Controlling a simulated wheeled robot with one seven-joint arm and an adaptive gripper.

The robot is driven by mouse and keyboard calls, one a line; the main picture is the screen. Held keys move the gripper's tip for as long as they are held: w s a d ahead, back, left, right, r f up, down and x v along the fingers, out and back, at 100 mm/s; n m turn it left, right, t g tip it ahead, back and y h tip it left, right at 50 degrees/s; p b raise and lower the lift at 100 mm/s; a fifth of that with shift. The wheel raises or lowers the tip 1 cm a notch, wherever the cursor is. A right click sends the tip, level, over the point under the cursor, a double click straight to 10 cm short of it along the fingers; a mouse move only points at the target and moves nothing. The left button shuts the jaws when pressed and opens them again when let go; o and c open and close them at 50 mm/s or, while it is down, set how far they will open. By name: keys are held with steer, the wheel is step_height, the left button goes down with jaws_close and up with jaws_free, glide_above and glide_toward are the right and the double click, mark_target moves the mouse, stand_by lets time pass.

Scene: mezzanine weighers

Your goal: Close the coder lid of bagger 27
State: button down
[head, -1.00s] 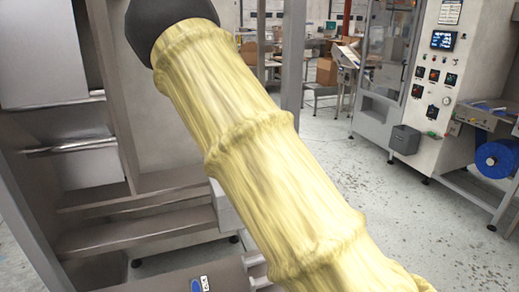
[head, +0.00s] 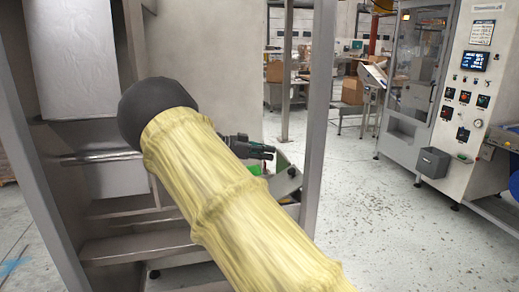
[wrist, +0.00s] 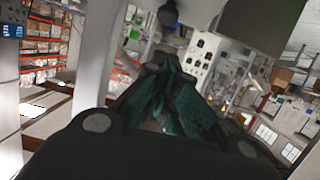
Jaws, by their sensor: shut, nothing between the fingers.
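My gripper (head: 268,152) shows in the head view past my yellow-sleeved arm, with its dark fingers shut and empty, pointing right. Just below and beside it is a small grey metal housing (head: 287,184) with a round dark spot and a bit of green (head: 255,169) next to it. It may be the coder, but I cannot tell its lid or a bagger number. My arm hides its lower left part. I cannot tell whether the fingers touch it. In the wrist view the dark green fingers (wrist: 163,72) come together at the tips.
A grey upright post (head: 319,120) stands just right of the housing. Metal frame shelves (head: 140,245) fill the left. A white control cabinet (head: 462,110) with a grey bin (head: 431,164) stands at the right. The speckled floor between is clear.

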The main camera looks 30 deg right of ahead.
steer(key=p, duration=0.2)
glide_above(284, 181)
steer(key=a, duration=0.2)
steer(key=f, duration=0.1)
steer(key=d+f+p, duration=0.1)
steer(key=f, duration=0.1)
steer(key=shift+w+d+f+p, duration=0.2)
steer(key=shift+f+p, duration=0.05)
steer(key=shift+p, duration=0.05)
steer(key=shift+s+d+f+p, duration=0.1)
steer(key=shift+d+f+p, duration=0.2)
steer(key=shift+f, duration=0.35)
steer(key=shift+f, duration=0.1)
